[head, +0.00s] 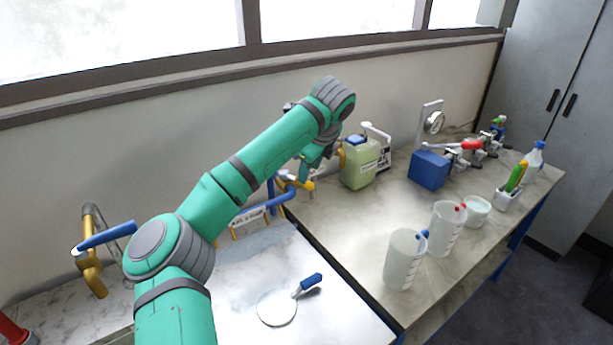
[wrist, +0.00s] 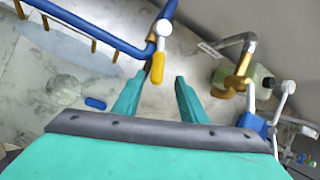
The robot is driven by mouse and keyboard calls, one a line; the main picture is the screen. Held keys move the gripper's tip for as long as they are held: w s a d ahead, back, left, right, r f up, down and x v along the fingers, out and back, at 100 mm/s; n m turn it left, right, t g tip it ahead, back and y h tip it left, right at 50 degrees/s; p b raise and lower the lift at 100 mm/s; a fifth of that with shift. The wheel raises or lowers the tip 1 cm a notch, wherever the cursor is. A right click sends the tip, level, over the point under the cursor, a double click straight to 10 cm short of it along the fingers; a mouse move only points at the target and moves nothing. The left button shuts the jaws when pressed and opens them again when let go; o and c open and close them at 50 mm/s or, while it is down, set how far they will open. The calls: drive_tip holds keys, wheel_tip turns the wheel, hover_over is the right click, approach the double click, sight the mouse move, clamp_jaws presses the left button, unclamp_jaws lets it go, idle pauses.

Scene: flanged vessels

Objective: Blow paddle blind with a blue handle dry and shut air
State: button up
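The paddle blind (head: 277,308), a pale round disc with a blue handle (head: 308,284), lies flat on the left worktop. Whether its face is wet cannot be told. It also shows in the wrist view, with its disc (wrist: 62,90) left of my gripper. A blue pipe (head: 262,203) at the worktop's back ends at a valve with a yellow lever (wrist: 157,68). My gripper (wrist: 160,80) is open and empty, with the lever's yellow end between or just beyond its fingertips. Contact cannot be told. In the head view my gripper (head: 309,168) is partly hidden by my arm.
A green jerrycan (head: 360,162) and a blue box (head: 429,170) stand on the right bench. Clear jugs (head: 403,260) stand near its front edge. A brass tap with a blue lever (head: 92,265) is at far left. The left worktop around the blind is clear.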

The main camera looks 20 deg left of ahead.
drive_tip(key=v, duration=0.5)
drive_tip(key=shift+s+r, duration=0.15)
drive_tip(key=shift+s, duration=0.1)
